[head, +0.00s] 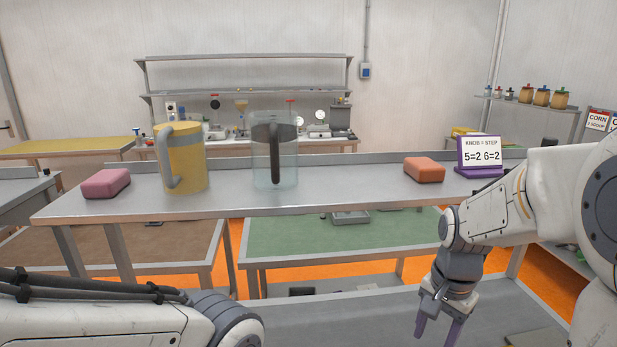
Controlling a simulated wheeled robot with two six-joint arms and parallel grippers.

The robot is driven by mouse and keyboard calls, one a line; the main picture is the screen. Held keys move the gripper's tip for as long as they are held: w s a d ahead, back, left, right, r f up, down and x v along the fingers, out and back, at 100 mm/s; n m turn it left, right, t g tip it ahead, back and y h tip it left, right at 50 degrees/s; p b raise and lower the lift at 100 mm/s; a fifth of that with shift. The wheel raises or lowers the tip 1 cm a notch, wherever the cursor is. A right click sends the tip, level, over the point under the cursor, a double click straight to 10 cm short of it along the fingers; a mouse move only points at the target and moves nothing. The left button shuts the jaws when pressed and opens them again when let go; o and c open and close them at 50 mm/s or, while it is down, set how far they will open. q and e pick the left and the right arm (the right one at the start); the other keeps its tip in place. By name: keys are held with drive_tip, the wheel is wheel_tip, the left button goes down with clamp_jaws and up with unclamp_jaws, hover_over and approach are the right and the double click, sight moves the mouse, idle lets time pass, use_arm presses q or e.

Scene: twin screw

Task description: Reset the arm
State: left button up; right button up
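My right gripper (438,327) hangs at the lower right, in front of and below the metal shelf's (330,202) front edge. Its two purple fingers point down, apart, with nothing seen between them. My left arm crosses the lower left corner; its gripper is out of the picture. On the shelf, from left to right, are a pink block (107,184), a yellow jug (190,165) with a grey handle, a clear jug (262,172) with a dark handle, an orange block (424,169) and a purple sign (480,155) reading "KNOB = STEP 5=2 6=2".
Below the shelf is a lower grey surface (350,318), near my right gripper. Tables with a green top (300,237) and a brown top (110,250) stand behind it. The shelf is bare between the clear jug and the orange block.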

drive_tip(key=s+a+n, duration=1.6)
drive_tip(key=a+n, duration=0.2)
drive_tip(key=a, duration=0.1)
drive_tip(key=shift+s+a+f+y+b, duration=0.2)
drive_tip(key=shift+s+f+y+b, duration=0.05)
drive_tip(key=shift+f+y+b, duration=0.15)
